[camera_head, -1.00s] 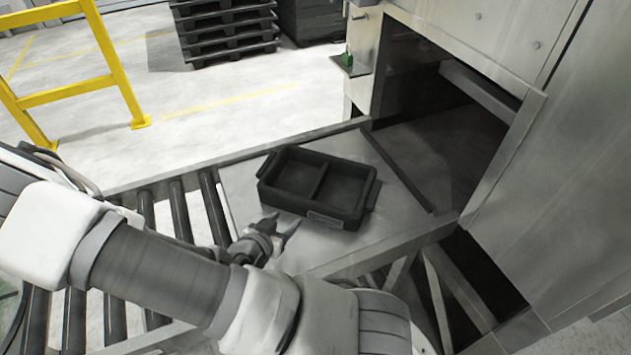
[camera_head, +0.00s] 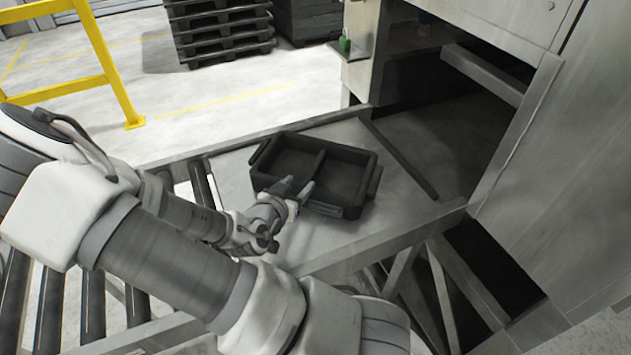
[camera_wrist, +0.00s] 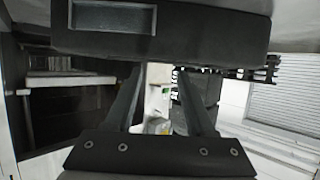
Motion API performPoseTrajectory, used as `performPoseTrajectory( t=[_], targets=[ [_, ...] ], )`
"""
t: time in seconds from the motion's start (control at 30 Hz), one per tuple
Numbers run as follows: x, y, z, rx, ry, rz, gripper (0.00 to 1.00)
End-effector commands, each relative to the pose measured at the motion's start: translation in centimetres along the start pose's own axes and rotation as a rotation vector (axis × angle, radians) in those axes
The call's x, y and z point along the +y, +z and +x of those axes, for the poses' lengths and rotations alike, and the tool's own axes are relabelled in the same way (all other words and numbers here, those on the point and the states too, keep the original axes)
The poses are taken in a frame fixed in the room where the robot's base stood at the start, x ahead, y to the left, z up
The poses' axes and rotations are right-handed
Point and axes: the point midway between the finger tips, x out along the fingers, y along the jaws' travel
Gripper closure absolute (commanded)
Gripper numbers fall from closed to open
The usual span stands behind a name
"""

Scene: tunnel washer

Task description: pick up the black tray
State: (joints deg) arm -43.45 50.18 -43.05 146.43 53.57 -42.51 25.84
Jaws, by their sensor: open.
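The black tray (camera_head: 361,188) is a shallow rectangular box with a divider, two compartments and a handle at each short end. It sits flat on the metal table, and both compartments look empty. My gripper (camera_head: 297,187) is open at the tray's near long side, fingertips overlapping its near wall in the head view. Contact cannot be told. In the wrist view the tray wall (camera_wrist: 215,40), with a pale label frame, fills the top, and the fingers of my gripper (camera_wrist: 163,72) stand apart, pointing to its lower edge. Nothing is between them.
The metal table (camera_head: 400,215) leads to the dark opening (camera_head: 450,135) of the washer at right, with a raised dark strip (camera_head: 400,160) before it. A roller conveyor (camera_head: 90,300) lies at left. A yellow rail (camera_head: 110,65) and stacked black pallets (camera_head: 220,30) stand behind.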

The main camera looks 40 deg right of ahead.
Motion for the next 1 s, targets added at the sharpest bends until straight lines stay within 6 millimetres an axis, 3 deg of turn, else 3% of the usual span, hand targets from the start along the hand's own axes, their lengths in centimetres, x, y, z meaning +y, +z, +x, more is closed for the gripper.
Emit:
performPoseTrajectory(
  t=[0.5, 0.73, 1.0],
  targets=[
    [0.1, 0.0, 4.5, 0.001, 0.003, 0.000, 0.45],
    [0.0, -0.1, 5.7, 0.001, 0.002, 0.000, 0.45],
    [0.0, -0.1, 9.2, 0.000, 0.002, -0.001, 0.45]
  ],
)
